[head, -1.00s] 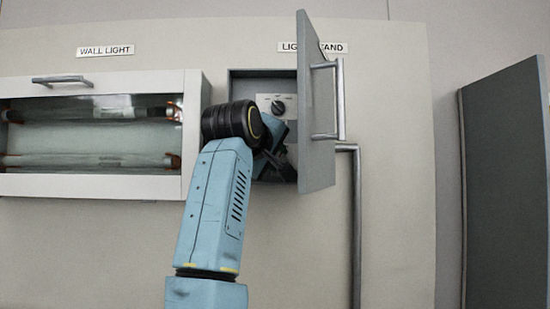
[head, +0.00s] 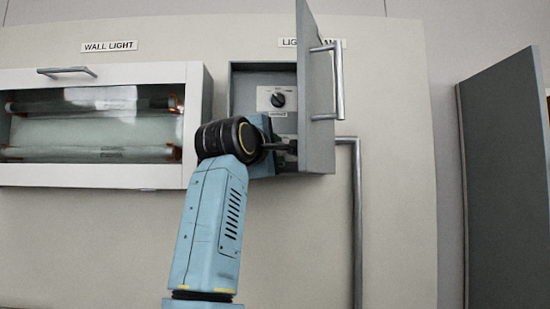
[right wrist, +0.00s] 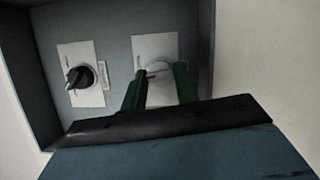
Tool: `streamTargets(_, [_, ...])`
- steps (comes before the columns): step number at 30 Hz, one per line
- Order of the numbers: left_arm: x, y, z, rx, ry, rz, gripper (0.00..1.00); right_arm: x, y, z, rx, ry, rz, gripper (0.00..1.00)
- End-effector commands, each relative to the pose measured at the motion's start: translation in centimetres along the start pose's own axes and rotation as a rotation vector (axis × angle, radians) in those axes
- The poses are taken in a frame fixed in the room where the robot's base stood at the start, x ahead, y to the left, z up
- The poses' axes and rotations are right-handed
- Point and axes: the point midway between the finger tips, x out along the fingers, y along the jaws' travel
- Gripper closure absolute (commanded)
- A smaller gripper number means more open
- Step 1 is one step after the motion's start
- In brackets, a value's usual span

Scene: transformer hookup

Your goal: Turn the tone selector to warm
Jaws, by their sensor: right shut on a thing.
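A dark round knob (head: 278,99) sits on a pale plate in the upper part of the open wall box; it also shows at left in the right wrist view (right wrist: 80,78). A second pale plate (right wrist: 152,50) is beside it in that view, below it in the head view. My right gripper (head: 290,147) reaches into the lower part of the box. In the right wrist view its green fingers (right wrist: 156,85) are shut on a pale rounded piece with a red mark at the second plate. The plate labels are too small to read. My left gripper is not in view.
The open door (head: 318,95) with its bar handle (head: 338,85) stands right of my gripper, close to it. A wall light case (head: 100,72) is at left. A vertical pipe (head: 357,230) runs below the box. A grey panel (head: 505,180) stands at far right.

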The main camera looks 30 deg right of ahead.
Motion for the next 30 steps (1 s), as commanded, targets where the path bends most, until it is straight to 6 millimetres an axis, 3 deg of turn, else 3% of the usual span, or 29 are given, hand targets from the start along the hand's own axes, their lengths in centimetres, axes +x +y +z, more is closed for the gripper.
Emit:
streamTargets(15, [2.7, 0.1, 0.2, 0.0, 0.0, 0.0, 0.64, 0.0, -0.5, 0.0, -0.307, 0.002, 0.125, 0.93])
streamTargets(30, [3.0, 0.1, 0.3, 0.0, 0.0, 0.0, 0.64, 0.0, -0.4, 0.0, -0.363, 0.002, 0.148, 0.93])
